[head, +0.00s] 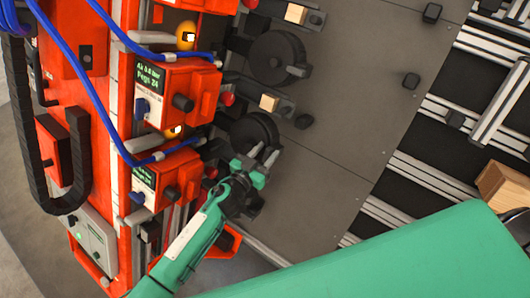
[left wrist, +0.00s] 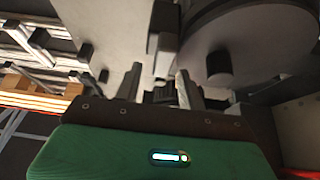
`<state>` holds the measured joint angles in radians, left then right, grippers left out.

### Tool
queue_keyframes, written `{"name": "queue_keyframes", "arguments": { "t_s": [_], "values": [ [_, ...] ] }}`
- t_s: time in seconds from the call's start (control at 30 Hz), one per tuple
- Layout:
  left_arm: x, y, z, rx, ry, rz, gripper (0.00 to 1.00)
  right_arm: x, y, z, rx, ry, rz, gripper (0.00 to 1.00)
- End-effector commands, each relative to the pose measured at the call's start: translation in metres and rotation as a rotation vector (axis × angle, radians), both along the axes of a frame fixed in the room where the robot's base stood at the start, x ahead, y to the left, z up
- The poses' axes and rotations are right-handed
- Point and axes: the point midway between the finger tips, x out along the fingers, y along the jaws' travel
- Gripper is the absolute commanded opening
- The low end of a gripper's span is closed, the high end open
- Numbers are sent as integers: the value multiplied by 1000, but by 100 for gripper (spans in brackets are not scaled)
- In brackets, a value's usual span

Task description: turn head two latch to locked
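Orange-red head units stand in a column at the left of the head view, among them an upper labelled unit (head: 178,92) and a lower one (head: 168,180). I cannot tell from the labels which is head two, nor pick out its latch for certain. A dark round disc (head: 253,134) sits beside the lower unit; a similar disc (head: 275,58) is above it. My left gripper (head: 263,155) is at the lower edge of the lower disc. In the left wrist view, its fingers (left wrist: 160,86) are apart, with a large dark disc (left wrist: 255,42) and its knob (left wrist: 217,66) close by. My right gripper is not in view.
Blue hoses (head: 112,125) loop across the orange units. Small arms with wooden blocks (head: 269,102) stick out over the grey plate (head: 340,130). Roller rails (head: 480,130) and a wooden piece (head: 503,186) lie to the right. The plate's middle is mostly clear.

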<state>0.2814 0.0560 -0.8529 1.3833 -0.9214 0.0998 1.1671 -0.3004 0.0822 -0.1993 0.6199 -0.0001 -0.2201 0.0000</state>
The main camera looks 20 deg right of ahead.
Motion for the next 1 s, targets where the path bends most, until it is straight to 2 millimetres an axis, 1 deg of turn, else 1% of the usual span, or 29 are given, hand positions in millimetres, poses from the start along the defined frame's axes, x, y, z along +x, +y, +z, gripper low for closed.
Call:
{"name": "queue_keyframes", "arguments": {
  "t_s": [0.03, 0.23, 0.47, 0.67, 1.0],
  "values": [
    [0, 0, 0, 0, 0, 0, 40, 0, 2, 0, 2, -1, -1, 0],
    [0, 0, 0, 0, 0, 0, 1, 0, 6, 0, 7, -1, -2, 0],
    [0, 0, 0, 6, -6, -4, 0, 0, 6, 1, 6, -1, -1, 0],
    [-1, 0, 1, 39, -48, -32, 0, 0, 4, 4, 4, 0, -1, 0],
    [-3, -2, 2, 181, -229, -154, 0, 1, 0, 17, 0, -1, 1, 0]
  ]
}}
